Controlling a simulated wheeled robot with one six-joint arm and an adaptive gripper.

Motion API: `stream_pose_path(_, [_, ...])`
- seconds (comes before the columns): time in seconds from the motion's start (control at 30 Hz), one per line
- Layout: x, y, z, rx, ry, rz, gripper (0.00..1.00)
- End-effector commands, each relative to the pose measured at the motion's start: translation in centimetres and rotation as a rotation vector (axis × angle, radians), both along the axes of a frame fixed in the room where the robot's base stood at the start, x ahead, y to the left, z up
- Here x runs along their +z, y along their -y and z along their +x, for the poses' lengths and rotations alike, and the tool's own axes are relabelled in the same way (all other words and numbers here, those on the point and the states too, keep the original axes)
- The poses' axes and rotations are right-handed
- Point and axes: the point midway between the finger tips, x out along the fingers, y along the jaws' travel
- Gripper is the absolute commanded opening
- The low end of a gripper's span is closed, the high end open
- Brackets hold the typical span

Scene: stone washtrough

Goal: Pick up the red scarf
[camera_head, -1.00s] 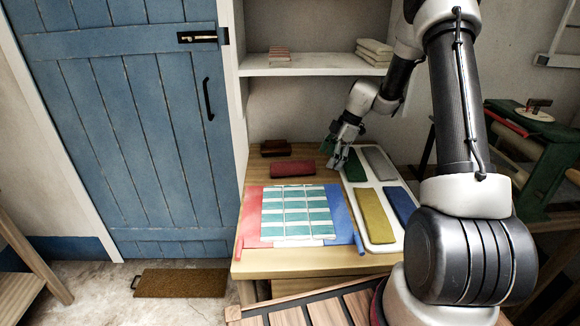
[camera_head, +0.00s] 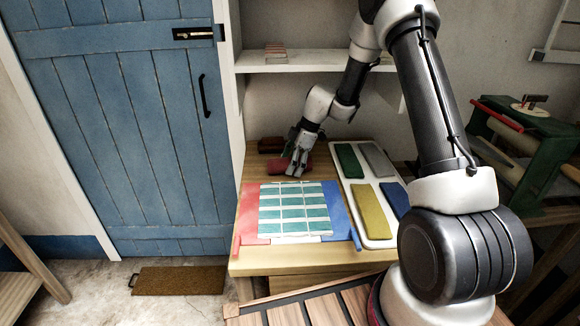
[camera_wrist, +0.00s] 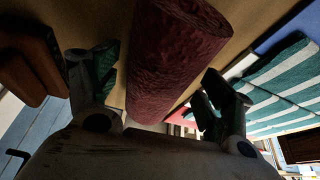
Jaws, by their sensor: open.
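The red scarf (camera_head: 277,165) is a dark red roll lying near the back of the wooden table, partly hidden behind my gripper in the head view. In the wrist view the scarf (camera_wrist: 172,55) is a thick patterned roll that lies between my two spread fingers. My gripper (camera_head: 296,171) points down over the scarf's right part, its fingers apart (camera_wrist: 160,92). I cannot tell whether the fingers touch the scarf.
A brown block-like object (camera_head: 271,145) sits behind the scarf. In front lies a green-and-white striped cloth (camera_head: 294,211) on red and blue cloths. A white tray (camera_head: 378,243) with green, grey, yellow and blue pieces lies right. A shelf (camera_head: 318,61) is above.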

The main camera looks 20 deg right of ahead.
Motion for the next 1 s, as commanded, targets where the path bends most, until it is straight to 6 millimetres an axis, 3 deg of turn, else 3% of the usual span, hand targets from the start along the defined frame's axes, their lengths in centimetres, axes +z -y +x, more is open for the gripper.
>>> stream_pose_path(0.2, [-0.2,-0.1,0.1,0.001,0.001,0.000,0.81])
stream_pose_path(0.53, [-0.2,-0.1,0.1,0.000,0.002,0.000,0.25])
stream_pose_path(0.83, [0.1,-0.1,0.1,0.000,0.003,0.000,0.25])
stream_pose_path(1.0, [1.6,-0.1,0.2,-0.001,0.005,0.001,0.25])
